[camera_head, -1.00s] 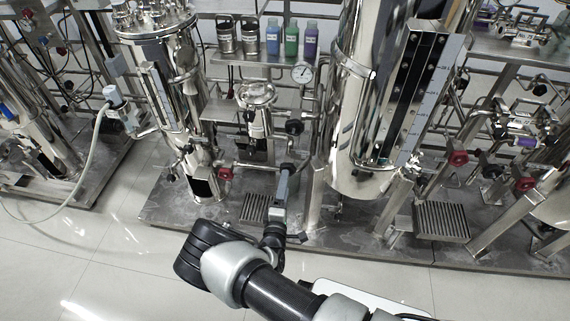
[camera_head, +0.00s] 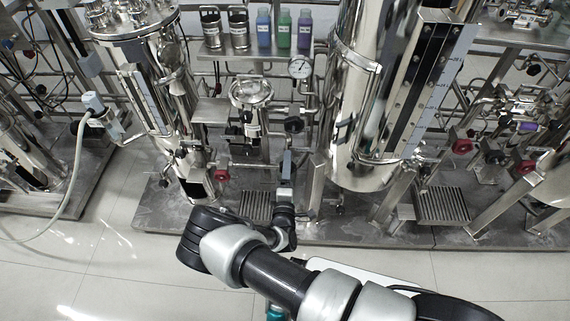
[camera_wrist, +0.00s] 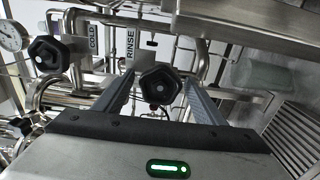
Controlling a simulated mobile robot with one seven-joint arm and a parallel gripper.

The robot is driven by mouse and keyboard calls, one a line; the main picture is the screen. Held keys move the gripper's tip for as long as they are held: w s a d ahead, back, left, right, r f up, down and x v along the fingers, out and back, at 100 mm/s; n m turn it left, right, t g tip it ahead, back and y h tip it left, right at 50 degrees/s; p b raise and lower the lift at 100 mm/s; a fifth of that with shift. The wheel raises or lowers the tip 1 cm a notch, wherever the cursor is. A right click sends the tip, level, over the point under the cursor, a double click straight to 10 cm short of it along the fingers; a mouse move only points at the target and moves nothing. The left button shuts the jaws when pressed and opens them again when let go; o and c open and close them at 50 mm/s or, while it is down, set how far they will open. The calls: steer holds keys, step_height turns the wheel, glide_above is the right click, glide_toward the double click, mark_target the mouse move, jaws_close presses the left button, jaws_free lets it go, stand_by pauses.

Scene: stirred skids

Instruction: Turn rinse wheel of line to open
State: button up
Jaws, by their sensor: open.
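The rinse wheel (camera_wrist: 159,90) is a black lobed handwheel in the middle of the wrist view. A plate reading RINSE (camera_wrist: 130,45) is just above and left of it. My gripper (camera_wrist: 161,80) is open, with one finger to the left of the wheel and one to the right; whether they touch it cannot be told. In the head view my gripper (camera_head: 286,170) points away toward the piping between two steel vessels. The rinse wheel cannot be made out clearly there.
A second black wheel (camera_wrist: 47,55) by a COLD plate (camera_wrist: 94,40) is to the left, with a gauge (camera_wrist: 10,38). Pipes surround the wheels. A large steel vessel (camera_head: 355,110) stands right of my gripper in the head view, a smaller vessel (camera_head: 150,100) left.

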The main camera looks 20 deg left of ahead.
steer(key=shift+c, duration=0.4)
steer(key=c, duration=0.9)
steer(key=shift+c, duration=0.2)
